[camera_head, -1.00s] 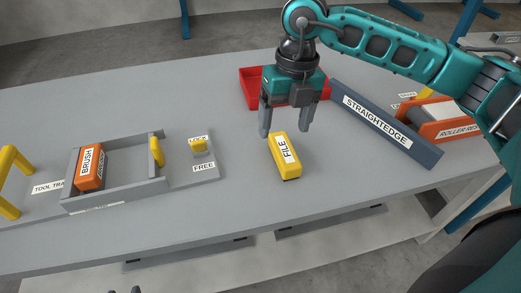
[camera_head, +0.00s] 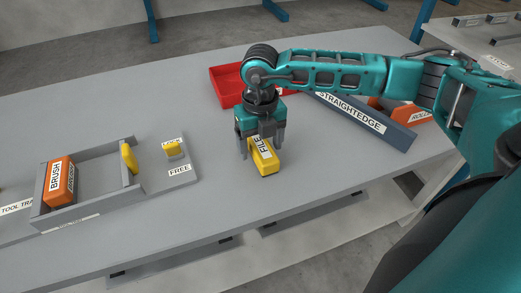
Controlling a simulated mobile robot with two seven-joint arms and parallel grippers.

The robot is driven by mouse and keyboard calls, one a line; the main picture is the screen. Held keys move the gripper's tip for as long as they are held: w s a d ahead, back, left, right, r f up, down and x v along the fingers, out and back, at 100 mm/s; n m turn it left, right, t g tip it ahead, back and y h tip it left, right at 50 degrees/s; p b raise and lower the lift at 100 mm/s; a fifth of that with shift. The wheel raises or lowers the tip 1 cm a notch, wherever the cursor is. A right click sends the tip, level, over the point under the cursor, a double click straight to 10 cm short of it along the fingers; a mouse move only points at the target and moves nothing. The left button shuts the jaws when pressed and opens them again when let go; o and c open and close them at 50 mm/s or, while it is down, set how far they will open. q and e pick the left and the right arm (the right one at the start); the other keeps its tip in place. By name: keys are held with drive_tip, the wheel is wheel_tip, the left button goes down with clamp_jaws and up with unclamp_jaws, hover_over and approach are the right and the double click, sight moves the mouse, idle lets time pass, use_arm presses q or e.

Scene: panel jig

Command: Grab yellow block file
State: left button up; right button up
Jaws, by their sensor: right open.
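The yellow block labelled FILE (camera_head: 264,163) lies on the grey table near its front edge, right of the tool tray. My right gripper (camera_head: 261,150) is lowered over the block, pointing down. Its jaws are open, with one finger on the left of the block and the other on its right. The gripper body hides the block's far end. Whether the fingers touch the block I cannot tell. My left gripper does not show.
A red tray (camera_head: 224,88) stands behind my right gripper. The grey straightedge (camera_head: 372,130) lies to the right, with the orange roller block (camera_head: 408,113) beyond it. On the left are the tool tray (camera_head: 95,205) with an orange brush block (camera_head: 58,182) and a yellow lock (camera_head: 174,149).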

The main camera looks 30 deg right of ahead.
drive_tip(key=shift+f, duration=0.75)
drive_tip(key=shift+c, duration=0.4)
drive_tip(key=shift+r, duration=0.1)
drive_tip(key=c, duration=1.2)
